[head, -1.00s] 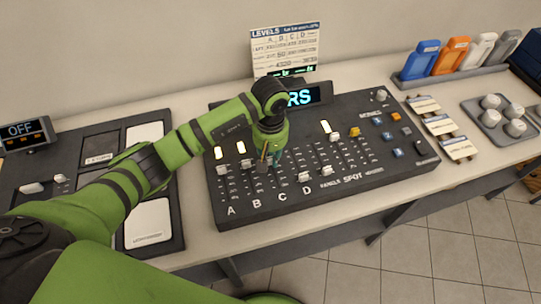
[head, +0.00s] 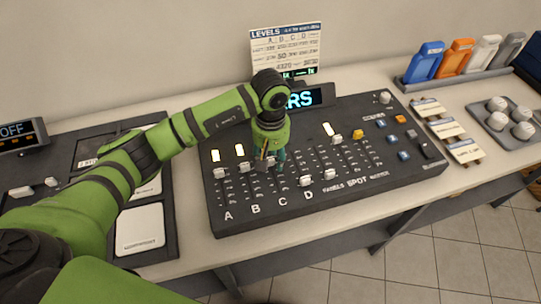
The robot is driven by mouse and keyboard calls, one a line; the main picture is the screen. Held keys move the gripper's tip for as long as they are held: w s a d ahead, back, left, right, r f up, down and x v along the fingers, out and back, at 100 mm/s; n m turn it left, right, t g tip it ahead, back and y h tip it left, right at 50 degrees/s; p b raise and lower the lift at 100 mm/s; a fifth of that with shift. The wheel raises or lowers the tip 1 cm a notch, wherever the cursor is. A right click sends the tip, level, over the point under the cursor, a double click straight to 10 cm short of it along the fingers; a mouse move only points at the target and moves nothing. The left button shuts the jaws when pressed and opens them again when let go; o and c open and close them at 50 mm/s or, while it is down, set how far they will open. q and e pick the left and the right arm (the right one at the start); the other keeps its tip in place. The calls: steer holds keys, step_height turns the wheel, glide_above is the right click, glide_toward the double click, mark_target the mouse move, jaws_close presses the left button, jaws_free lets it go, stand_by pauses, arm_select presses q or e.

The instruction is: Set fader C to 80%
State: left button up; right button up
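The dark fader console (head: 232,222) lies on the bench, with columns lettered A, B, C and D along its front edge. The white cap of fader A (head: 218,172) and the cap of fader B (head: 243,166) stand in the upper part of their slots. Fader D's cap (head: 304,180) sits lower. My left gripper (head: 268,160) points down over the upper part of column C. A pale cap, fader C (head: 270,163), shows partly at its fingertips; my fingers hide the rest, and their grip is unclear. My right gripper is out of view.
A LEVELS card (head: 286,48) stands behind the console, beside a lit display (head: 306,97) partly hidden by my arm. A second panel with an OFF display (head: 18,134) is at left. Labelled cards (head: 446,130) and a knob tray (head: 507,124) are at right.

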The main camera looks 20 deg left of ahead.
mark_target(270, 159)
arm_select(q)
steer(key=shift+a, duration=0.1)
steer(key=shift+r, duration=0.25)
step_height(270, 159, up, 12)
steer(key=shift+f, duration=0.2)
steer(key=shift+s+f, duration=0.1)
stand_by(0.3)
